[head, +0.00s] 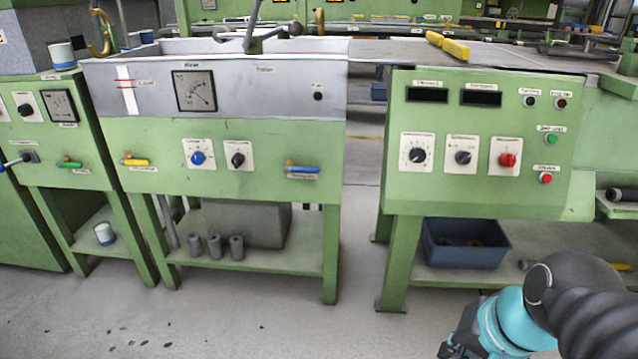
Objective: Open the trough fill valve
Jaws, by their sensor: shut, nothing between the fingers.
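Two lever valves sit on the green panel below: a yellow-handled valve (135,161) at the left and a blue-handled valve (302,169) at the right. Both handles lie about level. Their small labels are too blurred to read, so I cannot tell which is the fill valve. My gripper (450,347) shows partly at the bottom edge, right of centre, shut and empty, well apart from both valves.
A green-handled valve (70,164) is on the left cabinet. A control panel (480,190) with knobs and buttons stands at the right, above a blue bin (465,262). The grey floor (260,325) in front of the trough bench is clear.

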